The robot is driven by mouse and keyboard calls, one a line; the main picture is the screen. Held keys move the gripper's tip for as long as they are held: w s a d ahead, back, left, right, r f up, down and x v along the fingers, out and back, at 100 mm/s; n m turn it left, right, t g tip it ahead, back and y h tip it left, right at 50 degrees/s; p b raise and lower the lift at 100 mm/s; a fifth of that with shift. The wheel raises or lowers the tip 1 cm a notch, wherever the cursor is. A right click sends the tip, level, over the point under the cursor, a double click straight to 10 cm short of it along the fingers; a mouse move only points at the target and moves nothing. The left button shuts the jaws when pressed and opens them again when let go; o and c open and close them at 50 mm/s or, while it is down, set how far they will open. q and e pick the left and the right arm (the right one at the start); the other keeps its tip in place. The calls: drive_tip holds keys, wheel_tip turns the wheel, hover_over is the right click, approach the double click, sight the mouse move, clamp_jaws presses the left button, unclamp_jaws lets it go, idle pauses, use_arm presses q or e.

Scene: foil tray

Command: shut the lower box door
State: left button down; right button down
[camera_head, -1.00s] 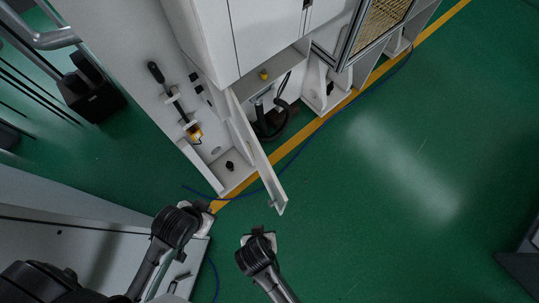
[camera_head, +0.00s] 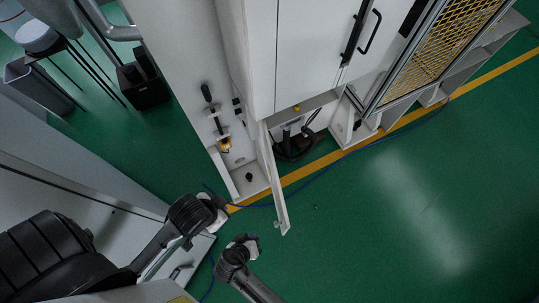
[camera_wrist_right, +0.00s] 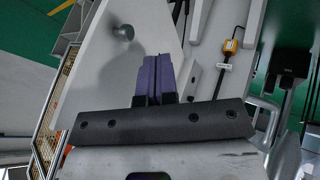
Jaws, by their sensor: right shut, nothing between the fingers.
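The lower box door (camera_head: 273,180) is a narrow white panel. It stands open, swung out from the low opening of the white cabinet, in the head view. In the right wrist view a white panel (camera_wrist_right: 98,75) with a round knob (camera_wrist_right: 122,32), which looks like this door, is just beyond the fingers. My right gripper (camera_head: 250,242) is below and left of the door's free end in the head view. Its purple fingers (camera_wrist_right: 153,80) are shut and empty; contact with the panel cannot be told. My left gripper (camera_head: 220,207) is left of the door; its fingers are too small to read.
Inside the open compartment are a yellow-tagged part (camera_head: 225,145) and a small black knob (camera_head: 249,177). A black-based device (camera_head: 294,145) stands right of the door. A blue cable (camera_head: 350,154) runs along the floor. Green floor (camera_head: 400,230) is clear to the right.

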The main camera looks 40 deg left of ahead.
drive_tip(key=w+d+f+p, duration=0.2)
drive_tip(key=w+f, duration=0.2)
drive_tip(key=w, duration=0.2)
drive_tip(key=shift+w+d+f, duration=0.25)
drive_tip(key=shift+d, duration=0.05)
